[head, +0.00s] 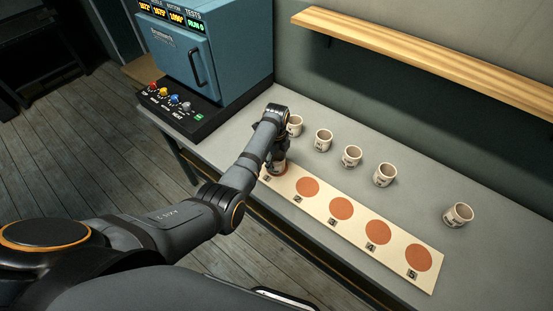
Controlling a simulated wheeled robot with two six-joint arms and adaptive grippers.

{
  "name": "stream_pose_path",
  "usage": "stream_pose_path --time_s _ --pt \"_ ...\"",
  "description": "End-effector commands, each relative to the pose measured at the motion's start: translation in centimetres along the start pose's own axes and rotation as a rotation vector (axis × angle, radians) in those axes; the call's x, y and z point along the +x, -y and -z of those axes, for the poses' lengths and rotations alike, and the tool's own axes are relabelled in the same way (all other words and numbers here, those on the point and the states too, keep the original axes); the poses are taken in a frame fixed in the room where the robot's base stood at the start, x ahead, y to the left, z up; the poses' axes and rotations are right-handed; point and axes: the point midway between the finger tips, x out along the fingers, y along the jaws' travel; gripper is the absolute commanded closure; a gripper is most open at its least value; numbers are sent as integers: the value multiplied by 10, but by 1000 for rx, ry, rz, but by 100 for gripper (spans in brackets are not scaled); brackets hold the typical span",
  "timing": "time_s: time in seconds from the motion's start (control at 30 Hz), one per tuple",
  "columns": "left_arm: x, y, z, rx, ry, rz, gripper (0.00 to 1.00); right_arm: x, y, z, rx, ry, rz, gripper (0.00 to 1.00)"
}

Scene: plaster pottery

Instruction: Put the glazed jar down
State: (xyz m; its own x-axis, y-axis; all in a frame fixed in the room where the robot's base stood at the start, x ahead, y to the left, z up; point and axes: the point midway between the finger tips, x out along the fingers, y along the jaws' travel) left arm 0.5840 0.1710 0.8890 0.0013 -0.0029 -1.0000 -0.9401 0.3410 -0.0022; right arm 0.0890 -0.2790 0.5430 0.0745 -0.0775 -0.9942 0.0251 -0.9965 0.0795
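My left gripper (277,152) points down over the spot marked 1 at the left end of a cream board (318,234). A small jar (277,168), with a pale and reddish-brown side, shows just under the gripper, between its dark fingers. The gripper looks shut on it. The jar's upper part is hidden by the gripper, and I cannot tell whether its base touches the board. My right gripper is not in view.
Several pale cups, such as this one (351,157), stand behind the board, with a wider gap before the rightmost cup (458,215). The board's other orange spots (341,208) are bare. A blue kiln (190,55) stands left; a wooden shelf (430,55) hangs above the grey table (410,208).

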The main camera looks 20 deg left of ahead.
Motion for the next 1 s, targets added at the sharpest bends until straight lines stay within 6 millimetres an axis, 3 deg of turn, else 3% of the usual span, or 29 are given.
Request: stream_pose_path --time_s 0.1,0.33,0.47,0.57,0.8,1.0 --pt "0 0 0 0 0 0 17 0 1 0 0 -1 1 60" --pt "0 0 0 0 0 0 17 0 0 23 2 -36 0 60" --pt "-6 0 0 0 0 1 17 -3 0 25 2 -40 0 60" --pt "-20 2 0 0 1 4 17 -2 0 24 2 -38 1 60" --pt "-78 2 0 0 1 5 17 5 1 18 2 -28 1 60" --pt "-114 1 0 0 1 2 17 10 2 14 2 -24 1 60"
